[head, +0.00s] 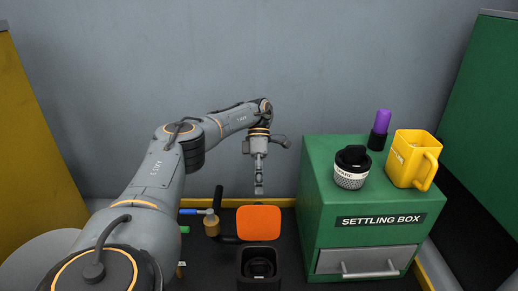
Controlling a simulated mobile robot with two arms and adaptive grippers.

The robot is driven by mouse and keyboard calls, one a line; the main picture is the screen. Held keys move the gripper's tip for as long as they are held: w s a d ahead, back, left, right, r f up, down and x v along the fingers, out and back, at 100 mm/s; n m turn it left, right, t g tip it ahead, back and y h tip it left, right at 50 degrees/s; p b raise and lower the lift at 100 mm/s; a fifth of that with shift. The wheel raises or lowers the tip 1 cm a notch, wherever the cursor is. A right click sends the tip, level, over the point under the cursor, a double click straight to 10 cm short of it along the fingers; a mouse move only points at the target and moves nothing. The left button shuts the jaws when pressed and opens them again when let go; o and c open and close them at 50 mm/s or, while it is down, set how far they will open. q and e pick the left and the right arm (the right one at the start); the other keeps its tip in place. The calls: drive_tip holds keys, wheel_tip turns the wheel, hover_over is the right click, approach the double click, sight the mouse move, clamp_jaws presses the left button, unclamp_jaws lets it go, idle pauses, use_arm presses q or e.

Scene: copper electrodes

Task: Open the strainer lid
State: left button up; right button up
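An orange rounded panel (258,223), which looks like the strainer lid, stands at the back of a black open-topped box (259,281). A round dark part shows inside the box. I cannot tell whether the panel is hinged to the box. My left gripper (258,190) points down just above the panel's top edge. Its fingers look narrow from here, and I cannot tell whether they are open or touch the panel. Nothing is visibly held. My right gripper is not in view.
A green settling box (310,225) with a grey drawer stands to the right. On it are a black-lidded jar (351,178), a purple-and-black bottle (381,125) and a yellow mug (405,160). A small amber container (211,224) and a blue-handled tool (190,211) are left of the panel.

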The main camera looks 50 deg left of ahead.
use_arm(q)
drive_tip(key=shift+r, duration=1.4)
